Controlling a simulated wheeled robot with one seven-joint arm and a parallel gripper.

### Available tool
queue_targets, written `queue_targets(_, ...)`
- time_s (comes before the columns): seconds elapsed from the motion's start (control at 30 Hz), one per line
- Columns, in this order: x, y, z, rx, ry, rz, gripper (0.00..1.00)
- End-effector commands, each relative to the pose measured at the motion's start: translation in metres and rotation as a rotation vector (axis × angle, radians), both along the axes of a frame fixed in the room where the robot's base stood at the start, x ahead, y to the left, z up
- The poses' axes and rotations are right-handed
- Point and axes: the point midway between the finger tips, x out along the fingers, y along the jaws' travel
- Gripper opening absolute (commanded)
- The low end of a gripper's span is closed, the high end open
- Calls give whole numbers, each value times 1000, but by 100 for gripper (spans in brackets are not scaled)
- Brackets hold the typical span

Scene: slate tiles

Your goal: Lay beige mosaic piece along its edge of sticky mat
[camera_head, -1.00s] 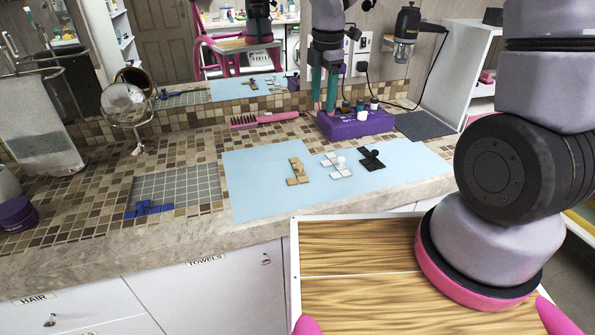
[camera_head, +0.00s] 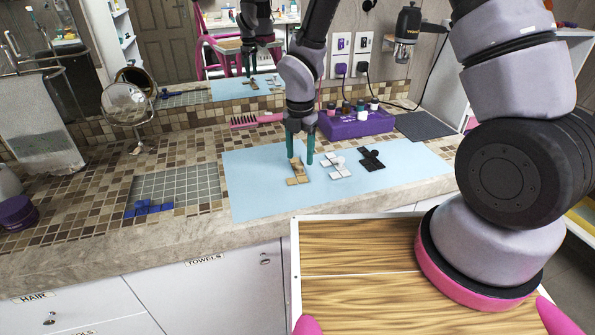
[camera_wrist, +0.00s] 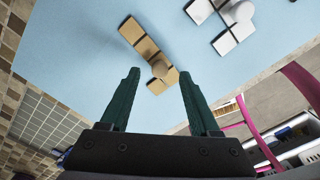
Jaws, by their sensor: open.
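The beige mosaic piece (camera_head: 297,173) lies on the light blue sheet, and it shows in the wrist view (camera_wrist: 153,58) as joined tiles with a round knob on top. My gripper (camera_head: 300,160) is open just above it, with green fingers; in the wrist view its fingertips (camera_wrist: 160,80) stand either side of the piece's near end, with nothing held. The sticky mat (camera_head: 178,187) is a grey gridded panel to the left, also in the wrist view (camera_wrist: 48,125). A blue mosaic piece (camera_head: 149,207) lies along the mat's front left edge.
A white piece (camera_head: 336,166) and a black piece (camera_head: 371,159) lie right of the beige one on the blue sheet (camera_head: 255,200). A purple bottle holder (camera_head: 356,123) stands behind, beside a pink comb (camera_head: 257,119). A round mirror (camera_head: 126,104) stands behind the mat. Most of the mat is bare.

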Motion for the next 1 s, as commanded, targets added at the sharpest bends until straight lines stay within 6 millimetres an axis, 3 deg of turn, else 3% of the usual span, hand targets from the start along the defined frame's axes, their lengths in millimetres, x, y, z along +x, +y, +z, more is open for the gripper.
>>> queue_targets(0.17, -1, 1, -22, 0, 1, 0, 63)
queue_targets(0.43, 0, 0, -24, 0, -1, -1, 63)
queue_targets(0.6, 0, 0, -24, 1, -1, -1, 0)
queue_targets(1.0, 1, 1, -15, 3, -3, -1, 0)
